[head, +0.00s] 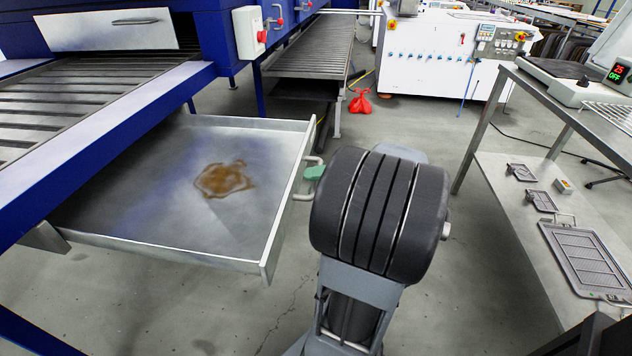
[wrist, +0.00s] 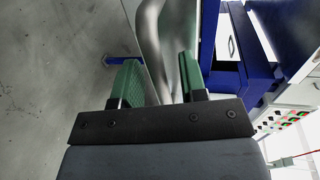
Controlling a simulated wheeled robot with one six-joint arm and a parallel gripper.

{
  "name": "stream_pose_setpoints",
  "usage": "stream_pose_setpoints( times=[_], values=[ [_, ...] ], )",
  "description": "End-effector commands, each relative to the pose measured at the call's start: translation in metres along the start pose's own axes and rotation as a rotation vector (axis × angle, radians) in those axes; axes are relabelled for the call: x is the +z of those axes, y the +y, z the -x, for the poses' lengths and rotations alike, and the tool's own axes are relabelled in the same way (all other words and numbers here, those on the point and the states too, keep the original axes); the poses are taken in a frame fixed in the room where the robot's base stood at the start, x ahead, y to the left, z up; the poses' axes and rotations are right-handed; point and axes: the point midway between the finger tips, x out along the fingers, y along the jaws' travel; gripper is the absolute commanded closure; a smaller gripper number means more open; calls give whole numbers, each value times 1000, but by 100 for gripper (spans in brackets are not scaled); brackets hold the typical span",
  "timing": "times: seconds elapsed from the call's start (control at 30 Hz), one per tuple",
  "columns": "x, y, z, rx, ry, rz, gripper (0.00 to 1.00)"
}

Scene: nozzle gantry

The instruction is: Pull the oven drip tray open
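The oven drip tray (head: 130,215) is a shallow metal tray, drawn well out from under the blue oven frame in the head view. A brown stain lies on its floor. Its bar handle (head: 306,185) is on the right-hand front wall. My gripper (head: 315,172) is at this handle, and only a green finger shows there beside my dark wrist. The exact finger contact is partly hidden.
The blue oven with slatted conveyor (head: 60,110) stands over the tray's back. A metal bench (head: 520,185) with trays and a scale is on the right. Grey floor is clear in front of the tray.

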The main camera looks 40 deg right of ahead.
Motion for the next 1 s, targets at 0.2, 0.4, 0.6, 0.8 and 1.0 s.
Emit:
stream_pose_setpoints(
  times=[0.2, 0.4, 0.6, 0.8, 1.0],
  values=[
    [-1, -2, 25, 0, 5, -1, 61],
    [-1, -1, 67, 0, 5, -3, 61],
    [0, -1, 104, 0, 3, -1, 61],
    [0, -1, 128, 0, 1, -1, 61],
    [0, 0, 137, 0, -1, 0, 61]
  ],
)
